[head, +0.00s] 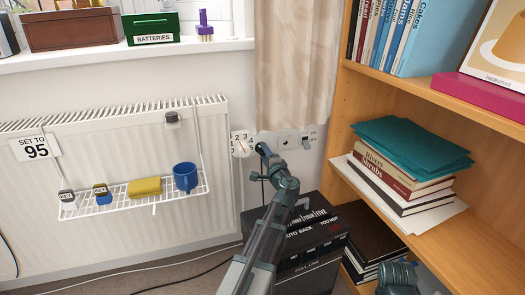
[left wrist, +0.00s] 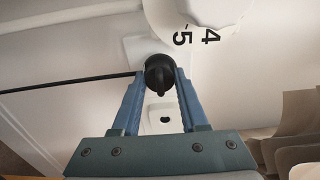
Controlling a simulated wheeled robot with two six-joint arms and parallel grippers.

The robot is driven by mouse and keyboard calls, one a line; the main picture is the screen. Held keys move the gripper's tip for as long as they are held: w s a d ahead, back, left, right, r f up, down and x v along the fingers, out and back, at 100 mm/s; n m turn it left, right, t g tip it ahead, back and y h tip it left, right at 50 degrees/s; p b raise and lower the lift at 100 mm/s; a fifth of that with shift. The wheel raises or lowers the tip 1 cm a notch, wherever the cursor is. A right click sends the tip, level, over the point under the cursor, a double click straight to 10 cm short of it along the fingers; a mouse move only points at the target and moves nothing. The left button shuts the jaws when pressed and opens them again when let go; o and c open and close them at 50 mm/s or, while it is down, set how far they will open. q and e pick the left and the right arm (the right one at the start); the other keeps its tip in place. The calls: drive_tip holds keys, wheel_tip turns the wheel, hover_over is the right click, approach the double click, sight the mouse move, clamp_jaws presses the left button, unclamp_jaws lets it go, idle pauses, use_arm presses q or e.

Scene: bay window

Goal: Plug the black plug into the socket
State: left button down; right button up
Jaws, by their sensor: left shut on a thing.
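My left gripper (head: 263,150) reaches up to the wall beside the numbered dial. In the left wrist view its two blue fingers (left wrist: 160,88) are shut on the round black plug (left wrist: 159,70). A black cable runs from the plug to the left in that view. A white socket plate (left wrist: 135,48) shows behind the plug; whether the plug's pins are in it is hidden. Another white plate (left wrist: 162,118) with a dark hole shows between the fingers. In the head view, further wall plates (head: 287,139) sit right of the gripper.
The white numbered dial (head: 240,145) is close left of my gripper. A radiator (head: 90,150) with a wire rack (head: 130,202) stands left. A black box (head: 315,245) stands below my arm. A wooden bookshelf (head: 400,95) with books is right.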

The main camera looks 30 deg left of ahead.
use_arm(q)
drive_tip(key=shift+s+d, duration=0.45)
drive_tip(key=shift+d, duration=0.1)
idle(0.6)
drive_tip(key=shift+v, duration=1.2)
